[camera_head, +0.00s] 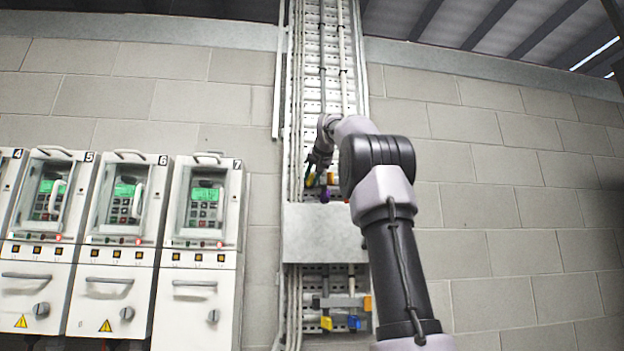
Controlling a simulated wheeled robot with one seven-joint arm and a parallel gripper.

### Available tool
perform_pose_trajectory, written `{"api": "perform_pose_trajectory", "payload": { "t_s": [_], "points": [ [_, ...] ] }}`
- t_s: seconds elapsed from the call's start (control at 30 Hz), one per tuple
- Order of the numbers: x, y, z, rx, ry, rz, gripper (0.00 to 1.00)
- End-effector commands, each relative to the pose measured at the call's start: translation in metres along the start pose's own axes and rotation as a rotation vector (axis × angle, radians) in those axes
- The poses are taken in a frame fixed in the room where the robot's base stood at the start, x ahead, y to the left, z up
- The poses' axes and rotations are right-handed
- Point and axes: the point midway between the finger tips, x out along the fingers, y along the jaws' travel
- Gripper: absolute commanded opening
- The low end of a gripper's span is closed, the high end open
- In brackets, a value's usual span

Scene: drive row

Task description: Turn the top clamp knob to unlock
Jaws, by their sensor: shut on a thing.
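The top clamp sits on the vertical cable tray, just above a grey metal box. Its small coloured parts show below my gripper: a yellow one (330,178) and a purple one (324,196). My gripper (315,172) reaches in from the right and is shut at the top clamp, on what appears to be its knob. The fingers and wrist hide most of the knob, and its angle cannot be read. A lower clamp with a yellow tag (326,323) and a blue tag (353,322) sits below the box.
The grey box (325,235) juts out just below my gripper. Cables and conduits run up the cable tray (309,60). White drive cabinets (202,205) numbered up to 7 stand at left. The block wall (500,220) at right is bare.

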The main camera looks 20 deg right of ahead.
Motion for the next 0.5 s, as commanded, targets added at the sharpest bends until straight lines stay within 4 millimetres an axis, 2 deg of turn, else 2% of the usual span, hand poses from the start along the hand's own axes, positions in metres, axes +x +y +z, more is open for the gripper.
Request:
{"api": "perform_pose_trajectory", "payload": {
  "t_s": [0.2,0.5],
  "points": [
    [0.0009,-0.0017,0.0015,-0.152,-0.004,0.062,0.0],
    [0.0012,-0.0018,0.002,-0.278,-0.005,0.115,0.0]
  ]
}}
